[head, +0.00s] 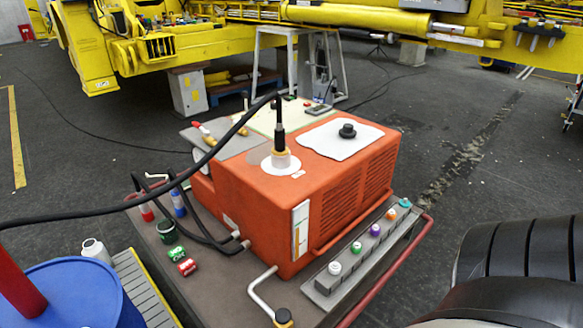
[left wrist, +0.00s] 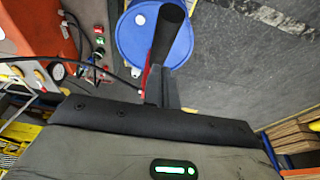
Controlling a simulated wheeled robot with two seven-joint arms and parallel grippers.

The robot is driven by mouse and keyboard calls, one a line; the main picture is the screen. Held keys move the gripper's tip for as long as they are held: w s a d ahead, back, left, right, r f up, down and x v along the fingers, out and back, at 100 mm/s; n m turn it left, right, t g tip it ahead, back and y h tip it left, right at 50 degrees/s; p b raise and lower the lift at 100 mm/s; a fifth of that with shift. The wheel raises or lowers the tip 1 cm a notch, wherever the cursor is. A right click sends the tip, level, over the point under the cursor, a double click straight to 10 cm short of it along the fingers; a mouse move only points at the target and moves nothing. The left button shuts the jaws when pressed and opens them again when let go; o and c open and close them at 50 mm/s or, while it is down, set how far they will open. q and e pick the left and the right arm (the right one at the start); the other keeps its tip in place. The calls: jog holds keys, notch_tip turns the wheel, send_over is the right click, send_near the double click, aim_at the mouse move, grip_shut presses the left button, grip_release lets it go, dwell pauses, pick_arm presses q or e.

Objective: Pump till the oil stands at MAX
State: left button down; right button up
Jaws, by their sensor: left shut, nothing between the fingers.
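The blue oil drum (head: 70,296) stands at the lower left in the head view. A red pump part (head: 18,284) rises from it, cut by the edge. The orange power unit (head: 262,220) carries an upright sight gauge (head: 300,230) on its front corner. An amber column shows in the gauge's lower part; its marks are too small to read. In the left wrist view the drum (left wrist: 134,42) lies beyond my left gripper (left wrist: 166,84), which is shut and empty. A black round-ended bar (left wrist: 170,24), apparently the pump lever's grip, rises beside the fingers; contact is unclear. My right gripper is not visible.
A black hose (head: 120,207) runs across from the left to the unit's top. Coloured caps stand on a grey rail (head: 365,252) in front. Small cans (head: 177,254) stand left of the unit.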

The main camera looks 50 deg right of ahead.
pick_arm(q)
jog(key=s+f+b+x, duration=0.1)
jog(key=s+b+x, duration=0.1)
jog(key=b+x, duration=0.6)
jog(key=s+b+x, duration=0.2)
jog(key=b+x, duration=0.3)
jog(key=x, duration=0.6)
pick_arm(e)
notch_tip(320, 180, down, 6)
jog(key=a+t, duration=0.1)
pick_arm(q)
jog(key=w+p+v, duration=0.1)
jog(key=p+v, duration=0.4)
jog(key=v, duration=0.1)
jog(key=w+p+v, duration=0.1)
jog(key=p+v, duration=0.4)
jog(key=v, duration=0.2)
jog(key=w+r+p+v, duration=0.1)
jog(key=w+p+v, duration=0.1)
jog(key=p+v, duration=0.3)
jog(key=shift+s+r, duration=0.1)
jog(key=shift+r, duration=0.85)
jog(key=shift+f, duration=0.1)
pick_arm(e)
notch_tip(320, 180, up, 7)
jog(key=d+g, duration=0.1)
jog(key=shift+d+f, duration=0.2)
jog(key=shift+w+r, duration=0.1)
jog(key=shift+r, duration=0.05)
